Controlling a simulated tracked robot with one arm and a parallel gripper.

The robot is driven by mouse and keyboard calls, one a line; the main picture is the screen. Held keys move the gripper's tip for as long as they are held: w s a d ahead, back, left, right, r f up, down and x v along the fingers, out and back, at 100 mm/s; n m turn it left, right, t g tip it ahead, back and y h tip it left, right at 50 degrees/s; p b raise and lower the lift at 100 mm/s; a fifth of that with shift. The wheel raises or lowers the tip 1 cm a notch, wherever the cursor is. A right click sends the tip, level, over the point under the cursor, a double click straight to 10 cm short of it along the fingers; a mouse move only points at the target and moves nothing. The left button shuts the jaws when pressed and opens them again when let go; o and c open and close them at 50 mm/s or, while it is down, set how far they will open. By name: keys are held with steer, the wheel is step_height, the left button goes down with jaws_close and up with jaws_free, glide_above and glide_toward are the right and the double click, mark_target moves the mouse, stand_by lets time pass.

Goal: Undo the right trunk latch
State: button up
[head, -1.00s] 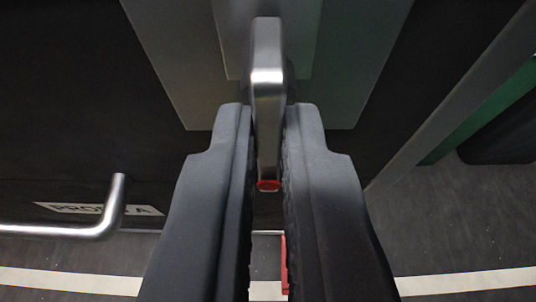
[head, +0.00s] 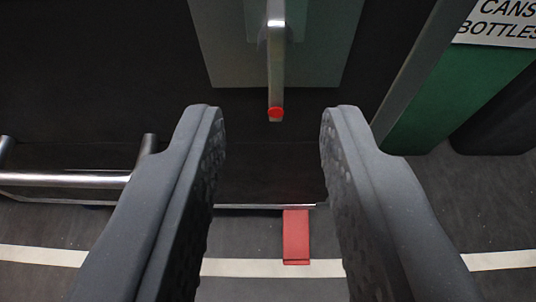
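The latch (head: 276,62) is a metal lever with a red tip, mounted on a grey plate (head: 345,45) on the dark trunk. It hangs with its red end toward the bottom of the view. My gripper (head: 272,125) is open and empty. Its two dark, textured fingers stand wide apart, one to each side of the latch's line. The red tip shows between and slightly above the fingertips, touching neither.
A metal bar handle (head: 70,180) is at the left, partly behind the left finger. A red strip (head: 296,237) lies below the trunk edge. A green bin (head: 450,95) with a cans and bottles sign (head: 500,25) stands at the right. A white line (head: 265,267) crosses the floor.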

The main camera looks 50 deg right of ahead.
steer(key=v, duration=0.8)
steer(key=shift+p, duration=0.4)
steer(key=shift+a, duration=0.1)
